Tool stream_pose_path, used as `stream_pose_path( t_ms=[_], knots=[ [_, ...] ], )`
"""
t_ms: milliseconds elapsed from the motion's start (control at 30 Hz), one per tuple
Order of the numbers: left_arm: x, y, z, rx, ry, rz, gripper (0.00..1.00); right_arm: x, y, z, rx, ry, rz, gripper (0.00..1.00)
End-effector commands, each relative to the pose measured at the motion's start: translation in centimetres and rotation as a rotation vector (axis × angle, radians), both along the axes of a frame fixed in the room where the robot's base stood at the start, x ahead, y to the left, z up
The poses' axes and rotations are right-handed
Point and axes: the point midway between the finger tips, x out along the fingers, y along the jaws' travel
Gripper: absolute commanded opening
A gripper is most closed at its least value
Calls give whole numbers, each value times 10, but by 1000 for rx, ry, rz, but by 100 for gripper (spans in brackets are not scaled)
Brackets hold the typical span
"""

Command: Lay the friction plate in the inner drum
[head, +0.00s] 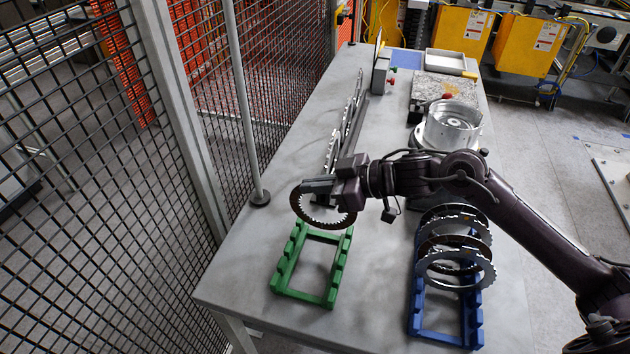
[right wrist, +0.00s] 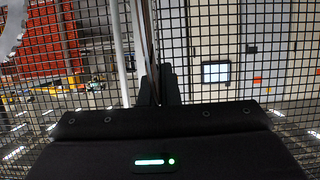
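The friction plate (head: 300,212) is a dark brown ring with teeth on its inner edge. My right gripper (head: 318,186) is shut on its rim and holds it tilted above the far end of the green rack (head: 283,272). In the right wrist view the fingers (right wrist: 160,85) are close together, with a thin edge rising between them. The inner drum (head: 452,128), a silver open-topped cylinder, stands farther back on the right of the table, beyond my right forearm. My left gripper is not in view.
A blue rack (head: 420,318) at front right holds several upright plates (head: 455,270). A mesh fence (head: 90,200) runs along the left. The table between the racks is clear.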

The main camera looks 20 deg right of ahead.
Motion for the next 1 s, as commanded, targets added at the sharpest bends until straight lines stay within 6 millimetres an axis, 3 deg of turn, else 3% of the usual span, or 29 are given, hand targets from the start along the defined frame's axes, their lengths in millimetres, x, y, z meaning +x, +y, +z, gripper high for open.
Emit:
stream_pose_path(
  t_ms=[600, 1000],
  knots=[
    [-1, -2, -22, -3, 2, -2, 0, 0, 0, -43, 2, -1, 0, 0],
    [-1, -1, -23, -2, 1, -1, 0, 0, 0, -47, 1, -1, 0, 0]
  ],
)
